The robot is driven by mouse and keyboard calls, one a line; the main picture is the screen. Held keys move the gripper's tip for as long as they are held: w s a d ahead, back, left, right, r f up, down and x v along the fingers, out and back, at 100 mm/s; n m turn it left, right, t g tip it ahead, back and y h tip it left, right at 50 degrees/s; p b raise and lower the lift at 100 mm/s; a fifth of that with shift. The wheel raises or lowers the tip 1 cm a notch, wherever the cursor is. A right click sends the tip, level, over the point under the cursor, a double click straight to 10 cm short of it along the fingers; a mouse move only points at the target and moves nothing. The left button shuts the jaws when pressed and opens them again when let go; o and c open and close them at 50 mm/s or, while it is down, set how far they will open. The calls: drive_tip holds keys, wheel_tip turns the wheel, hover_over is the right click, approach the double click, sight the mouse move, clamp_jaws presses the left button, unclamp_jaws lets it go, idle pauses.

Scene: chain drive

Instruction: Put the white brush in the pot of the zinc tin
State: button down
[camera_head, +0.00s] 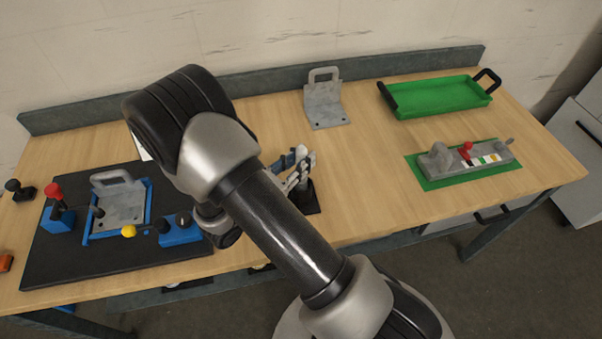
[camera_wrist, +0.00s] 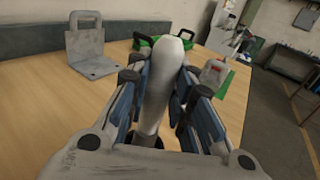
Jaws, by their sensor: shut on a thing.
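My gripper (camera_head: 300,172) is above the wooden bench, right of the black mat, and partly hidden behind my arm in the head view. It is shut on a pale, round-topped upright thing, which I take as the white brush (camera_wrist: 160,78); in the head view only a small pale top (camera_head: 301,151) shows between the fingers. Its lower end is hidden by the gripper. A dark base (camera_head: 309,198) stands on the bench just under the gripper; I cannot tell whether the brush touches it. I cannot make out a zinc tin with a pot in either view.
A grey metal bracket (camera_head: 324,105) stands at the back. A green tray (camera_head: 436,97) with black handles is at the back right, and a grey fixture on a green plate (camera_head: 462,165) is at the right. The black mat (camera_head: 60,262) holds blue clamps and another bracket. Bare wood lies between.

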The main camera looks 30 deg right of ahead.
drive_tip(key=shift+f+b, duration=0.6)
drive_tip(key=shift+f, duration=1.65)
drive_tip(key=shift+f, duration=0.15)
drive_tip(key=c, duration=1.4)
unclamp_jaws()
drive_tip(key=shift+r, duration=0.2)
